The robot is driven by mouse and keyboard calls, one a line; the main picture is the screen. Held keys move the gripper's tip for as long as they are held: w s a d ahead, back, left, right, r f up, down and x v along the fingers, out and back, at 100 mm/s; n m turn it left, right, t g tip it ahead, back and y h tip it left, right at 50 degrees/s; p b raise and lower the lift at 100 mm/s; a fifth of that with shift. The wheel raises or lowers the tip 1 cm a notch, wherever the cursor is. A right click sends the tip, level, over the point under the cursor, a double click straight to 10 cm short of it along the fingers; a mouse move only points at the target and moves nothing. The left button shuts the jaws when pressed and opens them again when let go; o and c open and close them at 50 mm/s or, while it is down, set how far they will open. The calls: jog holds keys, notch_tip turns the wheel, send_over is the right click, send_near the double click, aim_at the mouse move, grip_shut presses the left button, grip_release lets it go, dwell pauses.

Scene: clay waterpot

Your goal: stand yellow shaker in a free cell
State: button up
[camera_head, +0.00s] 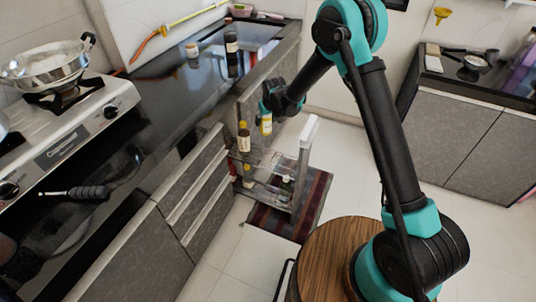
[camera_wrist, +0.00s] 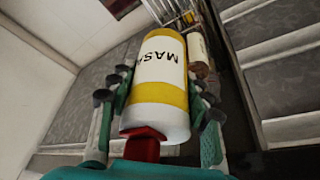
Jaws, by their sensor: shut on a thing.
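The yellow shaker (camera_head: 266,127) is white and yellow and hangs from my gripper (camera_head: 265,108) above the pull-out rack (camera_head: 303,148). In the wrist view, the shaker (camera_wrist: 160,75) shows a white label with dark letters and a red part at the near end. The fingers of my gripper (camera_wrist: 158,100) are shut on its two sides. The rack has an upper and a lower tier. A bottle with a yellow cap (camera_head: 244,138) stands at the upper tier's left end. Cell dividers are too small to make out clearly.
More bottles (camera_head: 286,187) stand in the lower tier. Another bottle (camera_wrist: 198,52) shows just right of the shaker in the wrist view. The dark counter (camera_head: 190,95) holds a tall bottle (camera_head: 231,55). A striped mat (camera_head: 312,200) lies under the rack.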

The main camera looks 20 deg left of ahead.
notch_tip(320, 180, down, 20)
jog(key=shift+r, duration=0.25)
dwell(0.3)
jog(key=shift+f, duration=0.15)
jog(key=o, duration=1.3)
jog(key=shift+f, duration=0.1)
jog(key=v, duration=1.2)
jog(key=shift+r, duration=0.25)
